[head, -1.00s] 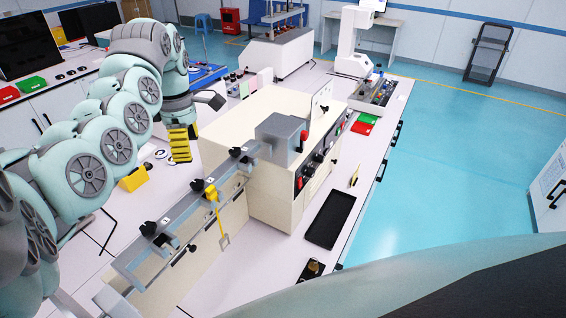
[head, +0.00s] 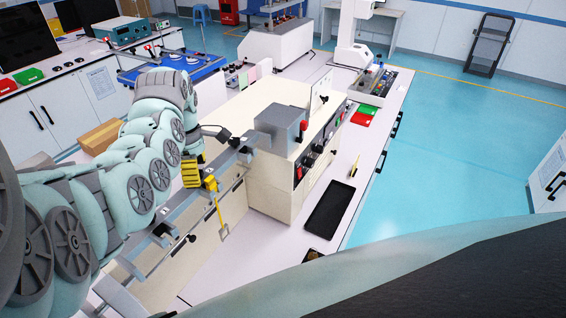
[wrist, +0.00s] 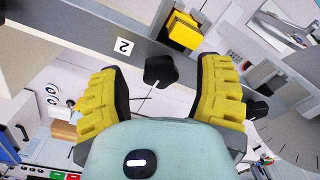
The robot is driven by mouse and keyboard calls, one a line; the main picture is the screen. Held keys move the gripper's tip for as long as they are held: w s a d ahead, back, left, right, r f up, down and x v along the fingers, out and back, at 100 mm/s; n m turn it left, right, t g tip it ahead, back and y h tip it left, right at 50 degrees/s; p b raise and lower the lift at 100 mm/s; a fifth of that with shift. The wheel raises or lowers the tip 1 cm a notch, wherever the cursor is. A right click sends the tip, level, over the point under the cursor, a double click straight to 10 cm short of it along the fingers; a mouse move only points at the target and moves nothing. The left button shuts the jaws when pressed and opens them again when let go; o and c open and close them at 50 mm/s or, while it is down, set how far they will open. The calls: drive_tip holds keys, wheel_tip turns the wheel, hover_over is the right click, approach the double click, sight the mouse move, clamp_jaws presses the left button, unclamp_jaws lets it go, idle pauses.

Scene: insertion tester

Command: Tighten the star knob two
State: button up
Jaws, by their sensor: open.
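Star knob two is the black lobed knob (wrist: 160,71) beside the white "2" label (wrist: 123,46) on the grey rail (wrist: 85,28) in the wrist view. My gripper (wrist: 162,80), with yellow ribbed fingers, is open, one finger on each side of this knob. I cannot tell whether either finger touches it. In the head view my gripper (head: 191,172) is at the middle of the rail (head: 185,205) and hides knob two there.
A yellow block (wrist: 182,30) sits on the rail close to the knob. Another black knob (wrist: 257,107) shows beyond the right finger. The cream machine (head: 265,180) with a grey box (head: 280,125) stands right of my gripper. A black tray (head: 330,207) lies farther right.

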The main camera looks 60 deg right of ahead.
drive_tip(key=shift+f, duration=0.15)
clamp_jaws()
idle(0.6)
